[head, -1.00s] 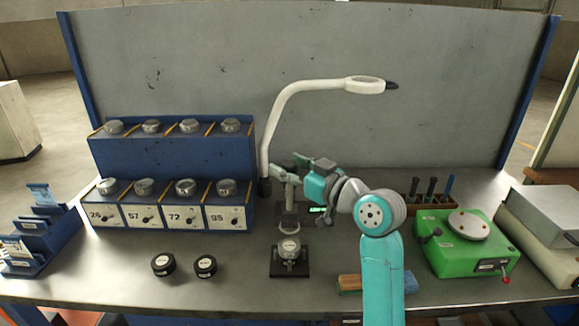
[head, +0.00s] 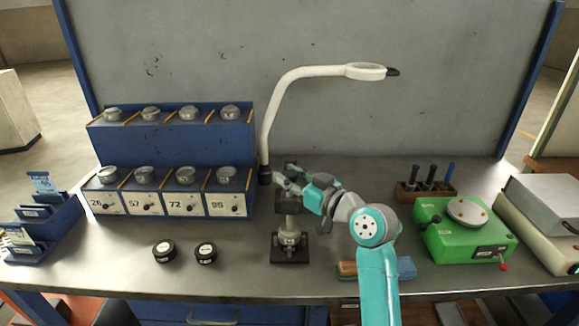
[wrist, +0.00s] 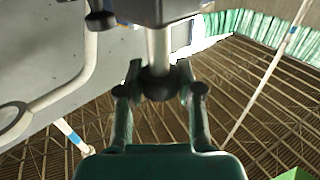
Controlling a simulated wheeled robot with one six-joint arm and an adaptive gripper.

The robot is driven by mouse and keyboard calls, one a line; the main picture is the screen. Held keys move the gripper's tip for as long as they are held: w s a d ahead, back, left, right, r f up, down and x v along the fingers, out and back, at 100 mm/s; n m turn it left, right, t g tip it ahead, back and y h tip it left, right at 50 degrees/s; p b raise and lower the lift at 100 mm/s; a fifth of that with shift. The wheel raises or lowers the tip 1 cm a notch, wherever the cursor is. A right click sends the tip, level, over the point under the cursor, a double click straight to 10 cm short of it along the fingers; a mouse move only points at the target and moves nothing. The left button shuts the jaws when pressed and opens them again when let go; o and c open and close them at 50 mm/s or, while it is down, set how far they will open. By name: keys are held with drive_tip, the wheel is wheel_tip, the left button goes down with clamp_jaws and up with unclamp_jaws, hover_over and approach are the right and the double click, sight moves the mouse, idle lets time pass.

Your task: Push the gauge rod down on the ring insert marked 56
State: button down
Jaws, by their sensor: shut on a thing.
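My gripper (wrist: 160,95) is shut on the dark round end of a pale rod (wrist: 158,48), which I take for the gauge rod. The fingers stand on either side of that dark end in the wrist view. In the head view my gripper (head: 282,178) is behind and above a small stand with a dark base (head: 290,256). A grey upright part (head: 289,222) stands over the ring insert (head: 289,240) on this base. I cannot read a 56 on the insert, and cannot tell whether the rod touches it.
A blue rack (head: 170,175) with silver round parts and numbered drawers stands left. Two black round pieces (head: 205,252) lie before it. A white lamp arm (head: 275,110) rises beside my gripper. A green device (head: 465,235) stands right.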

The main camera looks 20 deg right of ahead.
drive_tip(key=shift+f, duration=0.15)
drive_tip(key=c, duration=0.7)
unclamp_jaws()
drive_tip(key=v, duration=1.2)
